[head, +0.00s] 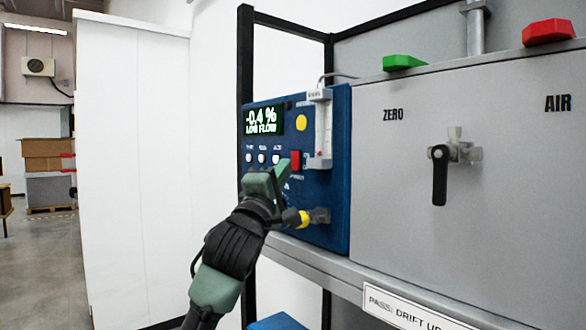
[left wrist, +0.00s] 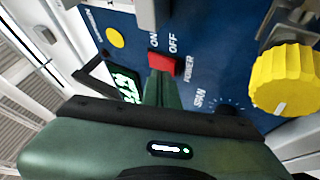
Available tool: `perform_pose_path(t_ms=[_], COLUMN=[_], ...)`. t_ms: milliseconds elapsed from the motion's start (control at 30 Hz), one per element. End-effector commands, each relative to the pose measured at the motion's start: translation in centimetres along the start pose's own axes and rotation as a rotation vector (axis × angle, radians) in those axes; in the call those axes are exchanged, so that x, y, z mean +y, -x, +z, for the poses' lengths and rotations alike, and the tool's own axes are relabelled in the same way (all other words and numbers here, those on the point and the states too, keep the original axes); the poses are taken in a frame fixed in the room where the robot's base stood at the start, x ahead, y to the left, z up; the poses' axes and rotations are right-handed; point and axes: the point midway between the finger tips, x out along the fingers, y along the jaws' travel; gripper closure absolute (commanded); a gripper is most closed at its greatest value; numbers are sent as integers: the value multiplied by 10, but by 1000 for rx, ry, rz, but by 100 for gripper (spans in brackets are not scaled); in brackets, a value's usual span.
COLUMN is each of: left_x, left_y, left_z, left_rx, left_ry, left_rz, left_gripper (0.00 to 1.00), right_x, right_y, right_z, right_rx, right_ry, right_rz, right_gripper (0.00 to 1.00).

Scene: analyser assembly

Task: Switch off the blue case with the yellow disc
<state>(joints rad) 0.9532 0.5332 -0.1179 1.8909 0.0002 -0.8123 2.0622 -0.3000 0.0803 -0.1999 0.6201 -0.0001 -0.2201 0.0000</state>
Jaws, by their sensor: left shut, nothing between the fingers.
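The blue case (head: 338,215) is mounted on the wall frame and carries a yellow disc (head: 301,122), also visible in the left wrist view (left wrist: 115,38). Its display (head: 263,120) is lit and reads "-0.4 % LOW FLOW". A red power switch (head: 296,160) sits below the disc; in the left wrist view the red switch (left wrist: 162,63) lies by the words ON, OFF and POWER. My left gripper (head: 283,170) is shut and empty, its fingertips (left wrist: 160,82) right at the switch's edge. I cannot tell whether they touch it. My right gripper is not in view.
A flow tube (head: 319,130) stands right of the disc. A yellow knob (left wrist: 285,78) sticks out below the switch. A grey panel with a black-handled valve (head: 440,175) is to the right. A white wall panel (head: 135,170) stands left.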

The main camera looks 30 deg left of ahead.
Motion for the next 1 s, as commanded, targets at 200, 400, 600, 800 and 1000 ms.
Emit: perform_pose_path(t_ms=[200, 400, 600, 800, 1000], left_x=[-1, -1, 0, 5, 6], left_y=[-2, -2, 0, 7, 9], left_z=[2, 2, 0, -5, -7], left_rx=[-1, 0, 0, 0, 0], left_ry=[2, 1, 1, 2, 1], left_rz=[1, 1, 1, 2, 0], left_gripper=[100, 100, 100, 100, 100], right_x=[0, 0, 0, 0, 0], right_y=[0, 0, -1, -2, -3], right_z=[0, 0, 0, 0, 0], right_rx=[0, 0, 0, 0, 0], right_ry=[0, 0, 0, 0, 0], right_rz=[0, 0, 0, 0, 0], right_gripper=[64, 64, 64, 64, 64])
